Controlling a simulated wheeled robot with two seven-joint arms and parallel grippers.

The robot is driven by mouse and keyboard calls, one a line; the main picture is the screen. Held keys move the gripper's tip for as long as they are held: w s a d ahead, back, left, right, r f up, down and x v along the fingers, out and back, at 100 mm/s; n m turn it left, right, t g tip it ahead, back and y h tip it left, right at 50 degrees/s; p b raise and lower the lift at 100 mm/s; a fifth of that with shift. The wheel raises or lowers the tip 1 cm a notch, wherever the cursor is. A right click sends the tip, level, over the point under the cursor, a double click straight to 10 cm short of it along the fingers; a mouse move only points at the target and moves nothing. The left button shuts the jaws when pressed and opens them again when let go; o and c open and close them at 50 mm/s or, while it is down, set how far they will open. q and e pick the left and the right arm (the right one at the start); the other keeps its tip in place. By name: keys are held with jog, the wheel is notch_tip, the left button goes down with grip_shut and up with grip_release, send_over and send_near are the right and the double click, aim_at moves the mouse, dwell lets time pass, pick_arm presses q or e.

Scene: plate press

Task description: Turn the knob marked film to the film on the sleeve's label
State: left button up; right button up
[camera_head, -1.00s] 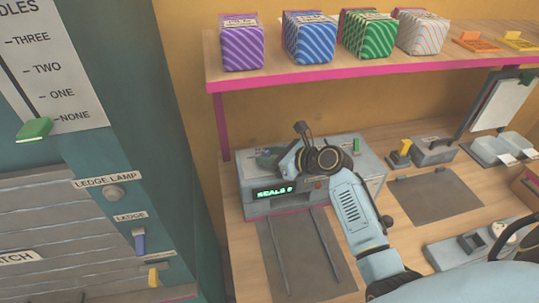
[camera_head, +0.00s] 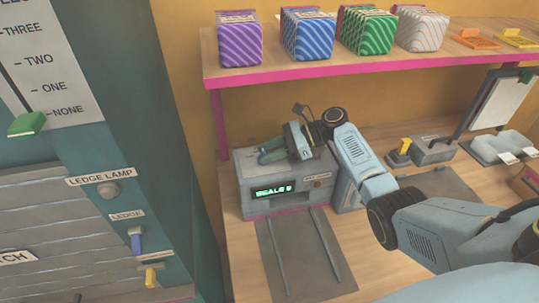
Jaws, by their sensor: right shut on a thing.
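The press (camera_head: 285,193) is a grey box at the left end of the bench, with a green-lit display reading what looks like "SEALS" and a digit. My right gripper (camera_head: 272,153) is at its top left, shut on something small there. This looks like a knob, but the fingers and wrist hide it, and no film marking or pointer can be read. I cannot make out a sleeve with a readable label. My left gripper is not in view.
Striped packs, purple (camera_head: 240,42), blue (camera_head: 307,36), green (camera_head: 365,32) and white-orange (camera_head: 423,30), stand on a pink-edged shelf (camera_head: 300,75) above. A teal panel (camera_head: 135,120) stands at left. A grey mat with rails (camera_head: 300,255) lies before the press.

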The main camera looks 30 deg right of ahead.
jog(key=shift+w+n+g+b, duration=0.1)
jog(key=shift+n+g+b, duration=0.2)
jog(key=shift+n+g, duration=0.25)
jog(key=o, duration=1)
jog(key=b+v, duration=0.1)
jog(key=v, duration=1.2)
jog(key=shift+d, duration=0.25)
jog(key=shift+f, duration=0.1)
